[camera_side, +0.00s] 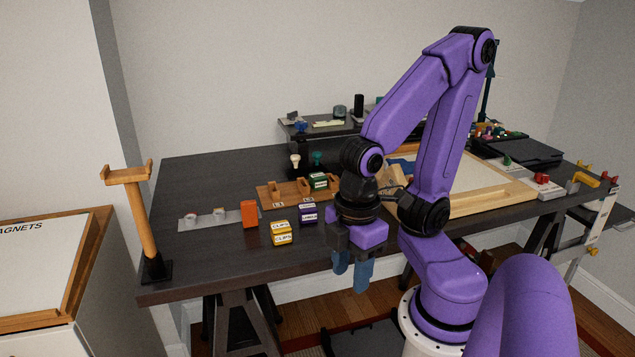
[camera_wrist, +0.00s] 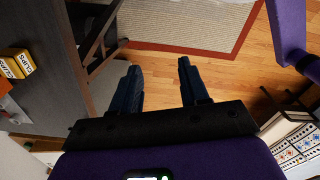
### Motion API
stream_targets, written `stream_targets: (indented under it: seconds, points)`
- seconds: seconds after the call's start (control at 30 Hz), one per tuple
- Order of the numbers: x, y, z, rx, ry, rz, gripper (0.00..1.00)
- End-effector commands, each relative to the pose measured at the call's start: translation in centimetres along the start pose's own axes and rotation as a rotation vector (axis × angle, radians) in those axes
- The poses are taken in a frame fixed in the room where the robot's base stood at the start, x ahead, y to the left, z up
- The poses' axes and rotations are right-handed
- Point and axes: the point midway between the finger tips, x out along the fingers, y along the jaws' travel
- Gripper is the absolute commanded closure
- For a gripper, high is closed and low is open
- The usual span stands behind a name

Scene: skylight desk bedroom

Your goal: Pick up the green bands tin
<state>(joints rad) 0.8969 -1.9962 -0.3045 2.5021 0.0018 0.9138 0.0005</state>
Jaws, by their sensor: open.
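The green tin (camera_side: 318,182) with a white label sits at the back of the desk, at the wooden rack (camera_side: 268,197); its label is too small to read. A purple tin (camera_side: 308,214) stands in front of it, and a yellow tin (camera_side: 281,233) stands nearer the desk's front. The yellow tin also shows at the left edge of the wrist view (camera_wrist: 17,63). My gripper (camera_side: 352,273) is open and empty, pointing down by the desk's front edge, well apart from the green tin. In the wrist view my gripper (camera_wrist: 157,72) has floor between its fingers.
An orange block (camera_side: 250,214) and a grey strip (camera_side: 209,220) with small items lie left of the tins. A wooden post stand (camera_side: 142,225) rises at the desk's left end. A wood-framed board (camera_side: 475,190) lies to the right. The front left desk surface is clear.

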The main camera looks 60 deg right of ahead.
Motion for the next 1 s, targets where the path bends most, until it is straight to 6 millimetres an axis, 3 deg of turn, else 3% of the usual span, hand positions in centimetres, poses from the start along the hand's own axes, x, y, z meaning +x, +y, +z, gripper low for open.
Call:
stream_targets:
  seconds: [0.17, 0.27, 0.3, 0.63, 0.77, 1.0]
  points:
    - [0.0, 0.0, 0.0, 0.000, 0.000, 0.000, 0.55]
    - [0.0, 0.0, 0.0, 0.000, 0.000, 0.000, 0.26]
    - [0.0, 0.0, 0.0, 0.000, 0.000, 0.000, 0.21]
    - [-0.1, 0.3, -0.3, 0.038, -0.007, -0.006, 0.21]
    - [-0.7, 1.6, -1.6, 0.206, -0.036, -0.037, 0.21]
    - [-1.9, 7.7, -5.1, 0.739, -0.118, -0.165, 0.21]
